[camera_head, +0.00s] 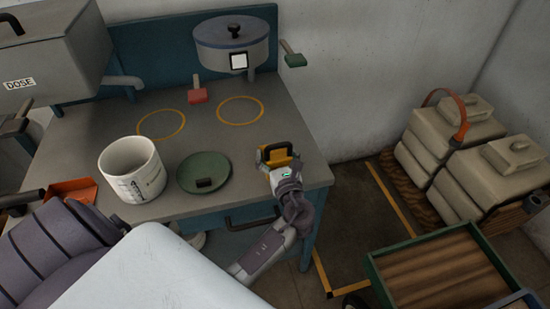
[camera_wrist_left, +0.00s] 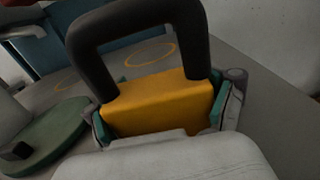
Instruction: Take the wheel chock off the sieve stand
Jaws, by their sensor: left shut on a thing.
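A yellow block with a black handle, which I take as the wheel chock (camera_head: 277,154), is near the right front edge of the grey bench. My left gripper (camera_head: 283,168) is shut on it. In the left wrist view the yellow wheel chock (camera_wrist_left: 160,104) sits between the teal-padded fingers of the left gripper (camera_wrist_left: 160,118), its black handle arching above. I cannot tell whether its underside touches the bench. No thing is clearly recognisable as the sieve stand. My right gripper is not in view.
The grey bench (camera_head: 290,125) holds a white bucket (camera_head: 130,172), a green disc with a dark knob (camera_head: 204,170) and two painted yellow rings. A green-rimmed crate (camera_head: 440,270) and stacked sacks (camera_head: 480,155) are on the right.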

